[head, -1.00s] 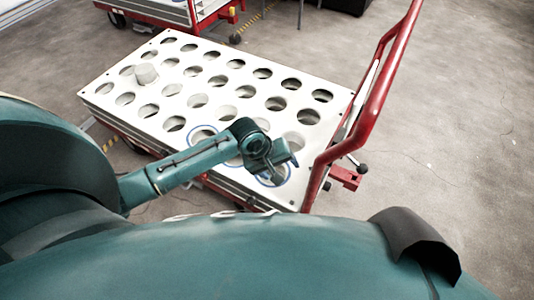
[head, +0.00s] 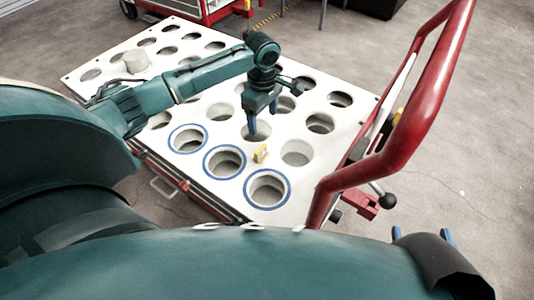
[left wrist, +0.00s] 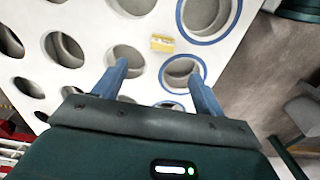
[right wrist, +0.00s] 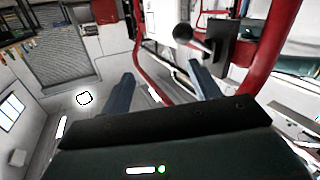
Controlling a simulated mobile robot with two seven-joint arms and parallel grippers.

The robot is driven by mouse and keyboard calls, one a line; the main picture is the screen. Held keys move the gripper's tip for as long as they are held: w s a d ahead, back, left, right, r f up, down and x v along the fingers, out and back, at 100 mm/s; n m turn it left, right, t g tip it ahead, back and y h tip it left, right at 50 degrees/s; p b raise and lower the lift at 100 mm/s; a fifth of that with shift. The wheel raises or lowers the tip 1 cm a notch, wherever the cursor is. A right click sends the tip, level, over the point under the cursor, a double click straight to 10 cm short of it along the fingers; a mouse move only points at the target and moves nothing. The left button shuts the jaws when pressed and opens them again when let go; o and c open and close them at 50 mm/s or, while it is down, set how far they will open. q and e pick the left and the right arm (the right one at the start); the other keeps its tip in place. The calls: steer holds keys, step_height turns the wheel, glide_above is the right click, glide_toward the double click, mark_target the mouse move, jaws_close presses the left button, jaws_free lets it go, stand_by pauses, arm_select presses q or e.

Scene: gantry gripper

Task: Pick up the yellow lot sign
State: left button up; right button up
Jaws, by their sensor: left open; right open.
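The small yellow lot sign (head: 261,154) stands on the white cart top between the blue-ringed holes and the plain holes. It also shows in the left wrist view (left wrist: 162,43), ahead of the fingers and midway between them. My left gripper (head: 262,130) is open and empty above the cart top, with its blue fingers pointing down, a little behind the sign.
The white cart top (head: 222,110) has many round holes, and three near the front have blue rings. A red tubular handle (head: 410,120) rises at the cart's right side. Open floor lies right of it.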

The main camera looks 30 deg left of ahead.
arm_select(q)
step_height(320, 180, down, 7)
steer(key=b, duration=0.3)
steer(key=shift+f, duration=0.6)
steer(key=f+b, duration=0.2)
steer(key=f, duration=0.1)
steer(key=f+b, duration=0.1)
steer(key=f, duration=0.1)
steer(key=shift+s+a+b, duration=0.3)
steer(key=shift+s+a, duration=0.05)
steer(key=shift+a, duration=0.05)
steer(key=shift+f, duration=0.1)
steer(key=c, duration=1.1)
arm_select(e)
steer(key=a+t+y, duration=0.1)
steer(key=a+y, duration=0.1)
steer(key=shift+n+t+y, duration=0.3)
steer(key=shift+t, duration=0.1)
